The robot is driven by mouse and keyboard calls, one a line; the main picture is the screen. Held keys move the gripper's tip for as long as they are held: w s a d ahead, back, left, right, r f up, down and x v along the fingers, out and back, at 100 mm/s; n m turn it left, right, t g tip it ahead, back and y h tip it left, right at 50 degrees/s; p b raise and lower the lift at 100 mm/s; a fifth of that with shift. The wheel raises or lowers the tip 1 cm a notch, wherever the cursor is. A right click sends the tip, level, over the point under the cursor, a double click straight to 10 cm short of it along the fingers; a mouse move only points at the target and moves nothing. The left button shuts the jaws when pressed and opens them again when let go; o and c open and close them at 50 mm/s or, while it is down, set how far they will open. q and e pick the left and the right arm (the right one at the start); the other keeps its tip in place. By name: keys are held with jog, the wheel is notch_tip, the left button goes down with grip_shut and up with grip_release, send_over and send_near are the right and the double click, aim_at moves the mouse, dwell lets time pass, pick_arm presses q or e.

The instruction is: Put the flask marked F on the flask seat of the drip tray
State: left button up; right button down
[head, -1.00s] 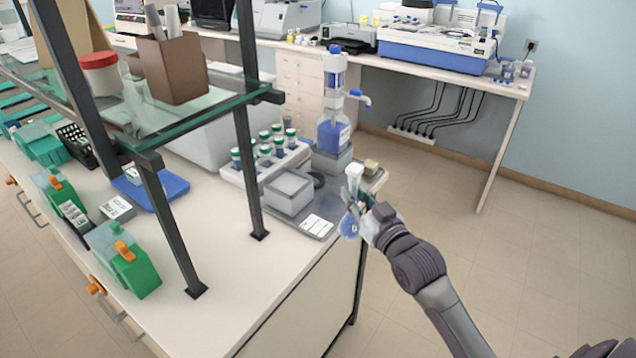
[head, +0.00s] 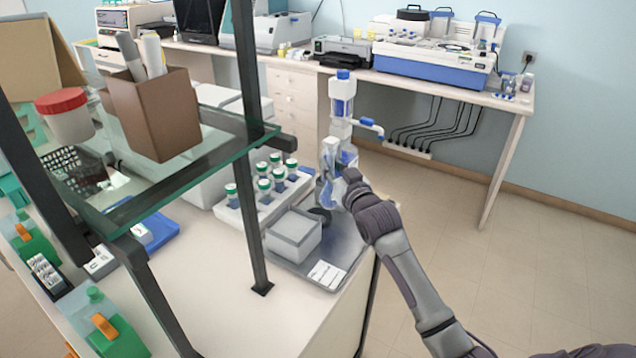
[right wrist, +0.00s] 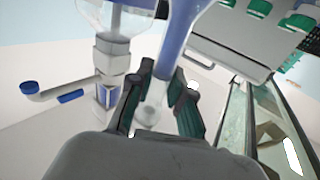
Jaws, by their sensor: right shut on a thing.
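My right gripper (head: 336,188) is shut on a clear flask (head: 328,160) with blue liquid. It holds the flask upright beside the dispenser bottle, over the back of the grey drip tray (head: 345,252). In the right wrist view, the fingers (right wrist: 160,112) close around the flask's neck (right wrist: 153,100). The mark on the flask cannot be read. A dark round spot on the tray (head: 320,214), seemingly the flask seat, is partly hidden below the flask and behind a grey box. My left gripper is not in view.
A bottle-top dispenser (head: 342,105) with a blue-tipped spout stands close behind the flask; it also shows in the right wrist view (right wrist: 108,60). A grey box (head: 293,238) sits on the tray. A rack of green-capped bottles (head: 264,186) and a glass shelf (head: 190,165) are to the left.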

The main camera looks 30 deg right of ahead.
jog(key=w, duration=0.1)
jog(key=a+f, duration=0.1)
jog(key=w, duration=0.1)
jog(key=shift+w+a+f, duration=0.3)
jog(key=shift+w+f, duration=0.05)
jog(key=f, duration=0.5)
jog(key=shift+w+a+f+p, duration=0.1)
jog(key=shift+w+a+p, duration=0.1)
jog(key=shift+p, duration=0.1)
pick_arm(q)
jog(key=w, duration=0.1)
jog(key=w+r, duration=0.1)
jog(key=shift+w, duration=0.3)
pick_arm(e)
jog(key=c, duration=1.1)
grip_release()
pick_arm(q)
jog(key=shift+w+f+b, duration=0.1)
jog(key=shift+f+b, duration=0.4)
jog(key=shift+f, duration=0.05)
pick_arm(e)
jog(key=s, duration=1.2)
jog(key=shift+a+r, duration=0.2)
jog(key=shift+a, duration=0.15)
